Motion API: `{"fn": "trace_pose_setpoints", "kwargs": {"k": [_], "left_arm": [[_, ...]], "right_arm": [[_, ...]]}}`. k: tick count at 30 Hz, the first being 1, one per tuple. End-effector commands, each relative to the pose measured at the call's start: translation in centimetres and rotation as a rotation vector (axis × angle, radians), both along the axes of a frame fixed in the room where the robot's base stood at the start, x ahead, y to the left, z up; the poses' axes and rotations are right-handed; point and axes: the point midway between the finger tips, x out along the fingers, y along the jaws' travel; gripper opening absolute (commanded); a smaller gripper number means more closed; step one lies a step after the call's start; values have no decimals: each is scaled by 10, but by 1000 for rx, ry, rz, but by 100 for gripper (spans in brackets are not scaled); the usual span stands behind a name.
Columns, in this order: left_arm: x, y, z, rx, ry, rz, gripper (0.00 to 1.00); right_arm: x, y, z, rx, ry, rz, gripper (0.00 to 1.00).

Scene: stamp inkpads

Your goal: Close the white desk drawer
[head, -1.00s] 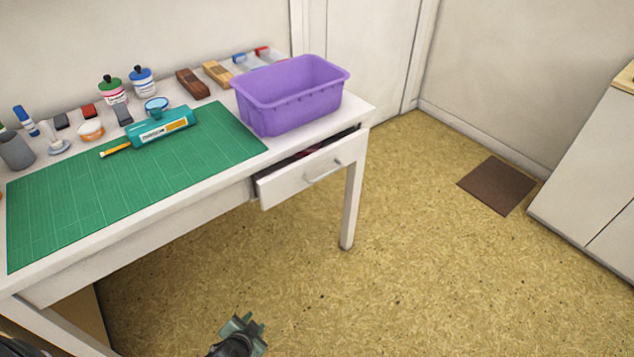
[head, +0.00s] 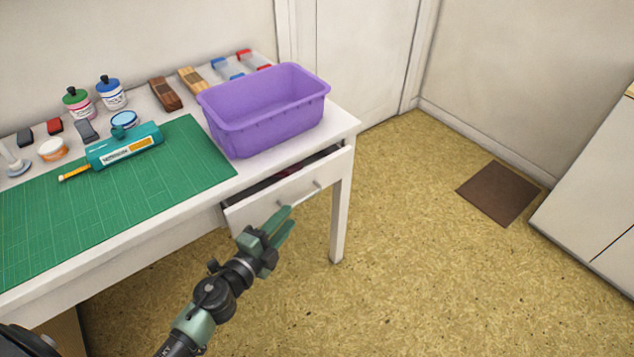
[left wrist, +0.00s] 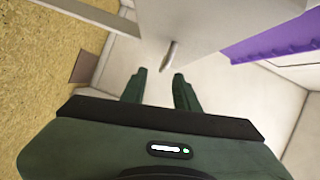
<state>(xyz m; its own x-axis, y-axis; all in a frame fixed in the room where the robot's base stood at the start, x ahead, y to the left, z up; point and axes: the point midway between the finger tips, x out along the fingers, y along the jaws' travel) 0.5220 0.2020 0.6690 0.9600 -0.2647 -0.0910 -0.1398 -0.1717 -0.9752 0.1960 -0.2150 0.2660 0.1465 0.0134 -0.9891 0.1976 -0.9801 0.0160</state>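The white desk drawer (head: 250,208) sits under the right end of the desk and is pulled partly open. A dark interior with something reddish shows behind its front. Its slim metal handle (head: 302,195) is partly hidden by my left gripper (head: 290,215) in the head view. That gripper is in front of the drawer, fingers pointing toward it. In the left wrist view, the two fingers (left wrist: 160,75) are spread with nothing between them, and the handle (left wrist: 169,55) shows just beyond the tips. I cannot tell whether they touch. My right gripper is not in view.
A purple bin (head: 265,112) stands on the white desk (head: 345,125) above the drawer. A green cutting mat (head: 190,165), a teal tube (head: 123,146), bottles and stamps lie further left. A desk leg (head: 341,215) stands right of the drawer.

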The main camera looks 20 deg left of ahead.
Motion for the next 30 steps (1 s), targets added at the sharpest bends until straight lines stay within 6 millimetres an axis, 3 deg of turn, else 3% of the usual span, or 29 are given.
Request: {"fn": "trace_pose_setpoints", "kwargs": {"k": [5, 18, 29, 30], "left_arm": [[8, -4, 3, 12, -10, -11, 31], [68, -21, -3, 10, -9, -9, 31], [75, -23, -4, 10, -7, -9, 31], [75, -23, -4, 10, -7, -9, 25]], "right_arm": [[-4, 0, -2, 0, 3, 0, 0], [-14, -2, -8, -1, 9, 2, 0], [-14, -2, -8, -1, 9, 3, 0], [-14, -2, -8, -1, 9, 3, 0]]}}
